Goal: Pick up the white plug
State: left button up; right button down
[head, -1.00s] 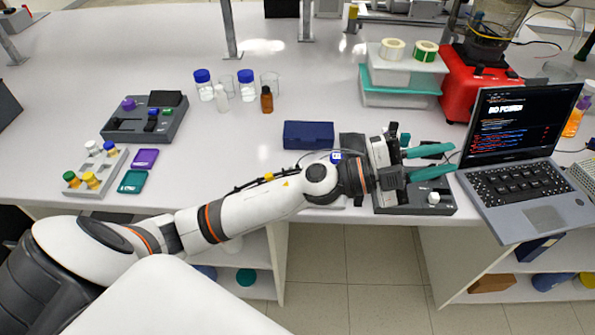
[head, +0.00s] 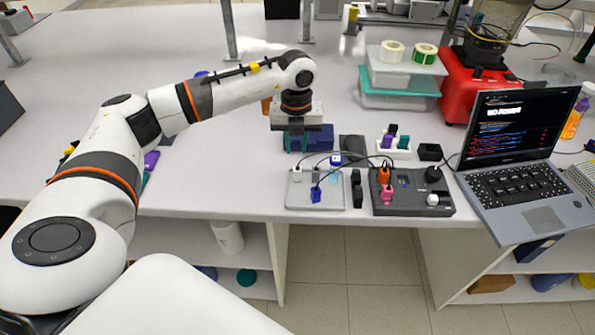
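A small white plug (head: 297,176) stands at the left end of a grey plate (head: 330,201) near the bench's front edge, and a dark cable runs from it. My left gripper (head: 296,143) points down a little behind the white plug, in front of a dark blue case (head: 320,137). It is apart from the plug. Its teal fingers are partly hidden and blend with the case, so their opening is unclear. A second white piece (head: 432,199) sits on the black device (head: 411,207); I cannot tell if it is a plug or knob. My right gripper is not in view.
A blue plug (head: 316,194) and a blue-and-white piece (head: 335,161) are close to the white plug. Orange (head: 384,175) and pink (head: 387,193) plugs stand in the black device. Cables loop between them. A laptop (head: 515,150) stands at right.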

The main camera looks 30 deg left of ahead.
aim_at(298, 168)
pick_arm(q)
notch_tip(298, 168, down, 4)
jog(key=shift+r+p, duration=0.25)
jog(key=shift+p, duration=0.2)
jog(key=shift+s+d+f+p, duration=0.1)
jog(key=shift+d+f+p, duration=0.05)
jog(key=shift+f+p, duration=0.35)
jog(key=f, duration=0.2)
jog(key=f+p, duration=0.1)
jog(key=shift+s+d+f, duration=0.1)
jog(key=shift+d+f, duration=0.1)
jog(key=shift+f, duration=0.6)
jog(key=shift+c, duration=0.4)
grip_shut()
